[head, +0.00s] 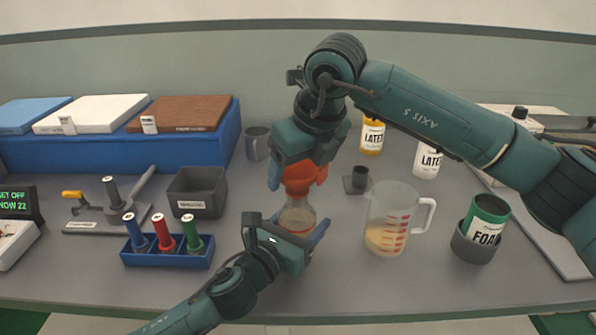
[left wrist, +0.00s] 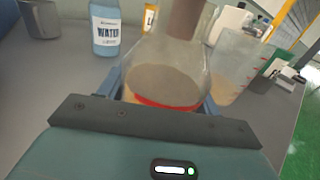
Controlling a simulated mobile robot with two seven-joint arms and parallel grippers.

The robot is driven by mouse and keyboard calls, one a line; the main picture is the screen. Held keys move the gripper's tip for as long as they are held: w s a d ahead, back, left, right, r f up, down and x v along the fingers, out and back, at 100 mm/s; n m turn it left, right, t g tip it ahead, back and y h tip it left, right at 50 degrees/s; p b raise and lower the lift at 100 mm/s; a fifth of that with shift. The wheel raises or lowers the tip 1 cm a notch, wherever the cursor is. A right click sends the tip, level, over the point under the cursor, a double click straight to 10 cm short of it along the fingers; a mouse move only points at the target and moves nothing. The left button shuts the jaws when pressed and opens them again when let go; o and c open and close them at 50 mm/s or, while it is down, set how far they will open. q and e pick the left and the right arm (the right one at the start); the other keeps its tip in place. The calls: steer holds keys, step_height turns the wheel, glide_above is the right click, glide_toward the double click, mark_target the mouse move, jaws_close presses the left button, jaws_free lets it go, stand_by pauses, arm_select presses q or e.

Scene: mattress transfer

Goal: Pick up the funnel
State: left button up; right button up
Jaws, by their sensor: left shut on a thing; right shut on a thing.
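The orange funnel (head: 304,174) is in the middle of the head view. My right gripper (head: 298,178) comes down from above and is shut on it. Directly below is a clear conical flask (head: 296,217) with pale tan contents. My left gripper (head: 298,240) is shut around the flask's lower body. The funnel lines up with the flask's mouth; I cannot tell whether its spout is inside. In the left wrist view the flask (left wrist: 165,75) stands between the fingers, with a red band near its base and a brownish shape in its neck.
A measuring jug (head: 392,222) with tan contents stands close on the right. A grey mug (head: 257,143) is behind.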

arm_select(q)
steer(key=shift+r, duration=0.1)
arm_select(e)
step_height(320, 180, up, 9)
stand_by(0.7)
steer(key=shift+r, duration=0.2)
stand_by(0.3)
arm_select(q)
steer(key=o, duration=1.4)
steer(key=shift+c, duration=0.2)
